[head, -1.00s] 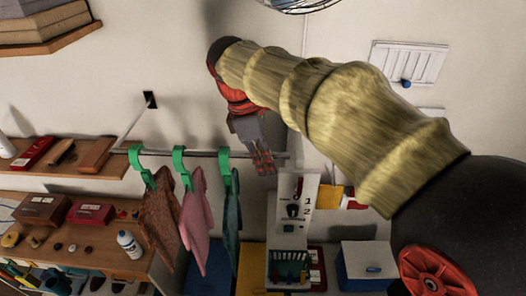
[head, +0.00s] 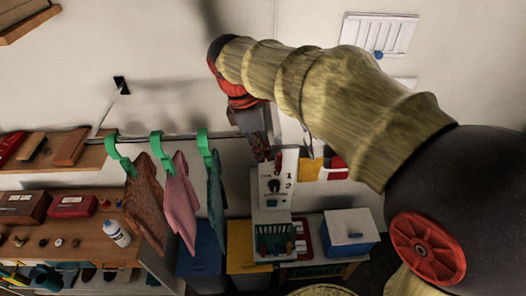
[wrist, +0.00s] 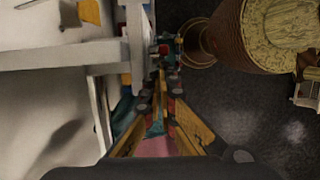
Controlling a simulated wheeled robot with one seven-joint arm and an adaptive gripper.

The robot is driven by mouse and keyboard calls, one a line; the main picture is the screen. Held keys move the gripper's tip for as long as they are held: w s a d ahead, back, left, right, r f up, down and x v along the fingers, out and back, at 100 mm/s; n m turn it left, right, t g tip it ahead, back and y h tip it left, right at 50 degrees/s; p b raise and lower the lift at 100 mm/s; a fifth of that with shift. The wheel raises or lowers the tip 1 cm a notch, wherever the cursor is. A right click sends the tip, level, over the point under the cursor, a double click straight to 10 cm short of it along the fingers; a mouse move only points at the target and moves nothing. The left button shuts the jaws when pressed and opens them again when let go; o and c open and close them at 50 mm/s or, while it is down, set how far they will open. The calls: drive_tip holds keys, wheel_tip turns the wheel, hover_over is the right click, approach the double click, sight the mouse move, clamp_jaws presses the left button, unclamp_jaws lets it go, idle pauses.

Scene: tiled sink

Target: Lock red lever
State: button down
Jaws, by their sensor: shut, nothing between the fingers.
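A white upright panel (head: 283,192) marked 1 and 2, with a dark knob (head: 274,186), stands below my gripper in the head view. In the earlier head view a small red lever shows near the panel's top. Now my gripper (head: 266,155) overlaps that spot, and I cannot tell the red lever apart from the reddish fingertips. My gripper is shut and empty, pointing down at the panel's top edge; contact cannot be told. In the wrist view the closed fingers (wrist: 160,82) point toward a small red and teal part (wrist: 163,49) beside a white edge.
Brown, pink and teal cloths (head: 180,205) hang from green clips on a rod left of my gripper. A green basket (head: 273,239) sits below the panel. A blue box with a white lid (head: 350,228) stands to the right. A wooden desk (head: 85,240) is at left.

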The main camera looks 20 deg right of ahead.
sight(293, 150)
drive_tip(key=shift+s+d+r+y, duration=0.1)
drive_tip(key=shift+d+r+y, duration=0.1)
drive_tip(key=shift+y, duration=0.3)
drive_tip(key=shift+d+t+y+b, duration=0.25)
drive_tip(key=shift+t+y+b, duration=0.15)
drive_tip(key=shift+y, duration=0.5)
drive_tip(key=shift+s+d+r+b, duration=0.2)
drive_tip(key=shift+d+b, duration=0.1)
drive_tip(key=shift+d, duration=0.1)
drive_tip(key=shift+s+d+t+y+b, duration=0.15)
drive_tip(key=shift+d+t+y+b, duration=0.15)
drive_tip(key=shift+d+y+b, duration=0.45)
drive_tip(key=d+y+b, duration=0.1)
drive_tip(key=y+b, duration=0.1)
drive_tip(key=d+t+y+b, duration=0.1)
drive_tip(key=b, duration=0.1)
drive_tip(key=s+d+y+b, duration=0.1)
drive_tip(key=y+b, duration=0.1)
drive_tip(key=shift+s+d+f+t+y, duration=0.1)
drive_tip(key=shift+d+f+t+y, duration=0.15)
drive_tip(key=shift+t+y, duration=0.15)
drive_tip(key=shift+s+d+b, duration=0.1)
drive_tip(key=shift+d+b, duration=0.05)
drive_tip(key=shift+b, duration=0.5)
drive_tip(key=shift+d, duration=0.1)
drive_tip(key=shift+r, duration=0.1)
